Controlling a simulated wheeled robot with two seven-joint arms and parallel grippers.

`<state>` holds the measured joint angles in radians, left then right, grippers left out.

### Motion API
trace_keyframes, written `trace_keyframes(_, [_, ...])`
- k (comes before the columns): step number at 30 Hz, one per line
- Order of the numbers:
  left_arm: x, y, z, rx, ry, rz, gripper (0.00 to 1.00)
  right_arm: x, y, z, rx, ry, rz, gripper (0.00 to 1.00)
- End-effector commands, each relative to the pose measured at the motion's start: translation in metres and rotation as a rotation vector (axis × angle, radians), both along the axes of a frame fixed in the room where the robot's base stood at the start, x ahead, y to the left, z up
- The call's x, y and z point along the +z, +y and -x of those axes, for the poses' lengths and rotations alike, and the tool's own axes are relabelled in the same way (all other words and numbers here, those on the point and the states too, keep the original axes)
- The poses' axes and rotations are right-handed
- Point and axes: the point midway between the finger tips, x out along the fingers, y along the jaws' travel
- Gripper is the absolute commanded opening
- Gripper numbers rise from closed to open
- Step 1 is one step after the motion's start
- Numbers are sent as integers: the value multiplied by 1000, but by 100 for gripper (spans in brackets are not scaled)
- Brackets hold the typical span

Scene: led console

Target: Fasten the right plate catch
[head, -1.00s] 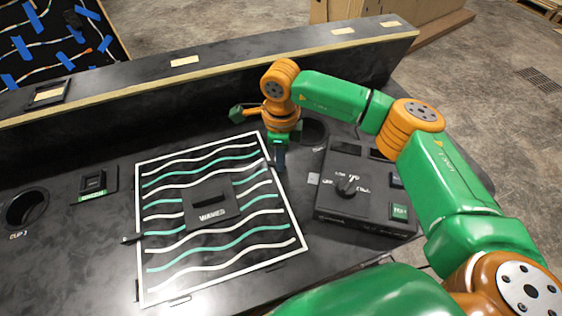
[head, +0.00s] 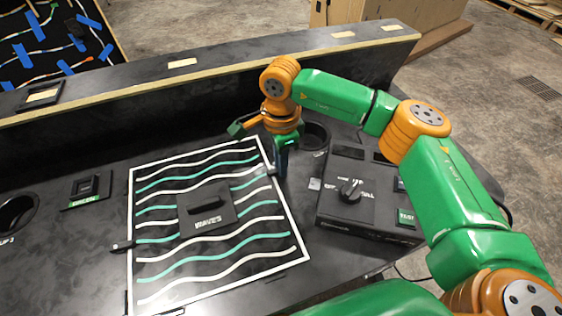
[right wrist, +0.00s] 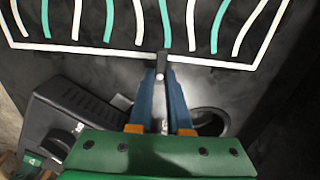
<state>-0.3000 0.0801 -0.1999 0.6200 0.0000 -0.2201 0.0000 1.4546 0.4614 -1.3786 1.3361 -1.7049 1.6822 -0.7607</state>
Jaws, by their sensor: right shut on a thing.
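The waves plate (head: 210,263) is a panel with wavy white and green lines inside a white border, with a black handle (head: 205,205) in its middle. The right plate catch (right wrist: 161,62) is a small black bar at the plate's right edge, and appears to lie across the white border in the right wrist view. My right gripper (head: 279,172) points down there, and its blue fingers (right wrist: 160,78) are shut on the catch's outer end. The fingers partly hide the catch in the head view. The left catch (head: 122,245) sits at the plate's left edge. My left gripper is out of view.
A black box with a knob (head: 349,190) and a green button stands just right of my right gripper. A round hole (head: 314,134) lies behind the gripper. A raised ledge (head: 215,80) runs along the back. A small switch block (head: 85,187) is at left.

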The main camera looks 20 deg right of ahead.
Motion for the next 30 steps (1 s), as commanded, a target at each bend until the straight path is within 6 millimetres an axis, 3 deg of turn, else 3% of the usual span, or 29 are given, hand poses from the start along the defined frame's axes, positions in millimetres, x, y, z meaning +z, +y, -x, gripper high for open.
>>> trace_keyframes(11, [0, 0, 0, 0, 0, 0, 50, 1, 0, -1, 4, -5, -1, 0])
trace_keyframes(12, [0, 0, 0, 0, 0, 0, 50, 1, 0, -1, 4, -4, -1, 27])
trace_keyframes(14, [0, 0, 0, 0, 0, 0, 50, 1, 0, -1, 3, -4, -1, 43])
trace_keyframes(15, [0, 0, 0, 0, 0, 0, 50, 1, 0, -1, 3, -3, -1, 46])
trace_keyframes(23, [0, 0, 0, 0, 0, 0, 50, 2, 0, 0, 2, -2, 0, 46])
trace_keyframes(30, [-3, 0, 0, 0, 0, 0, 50, 46, 1, -1, 3, -6, -1, 46])
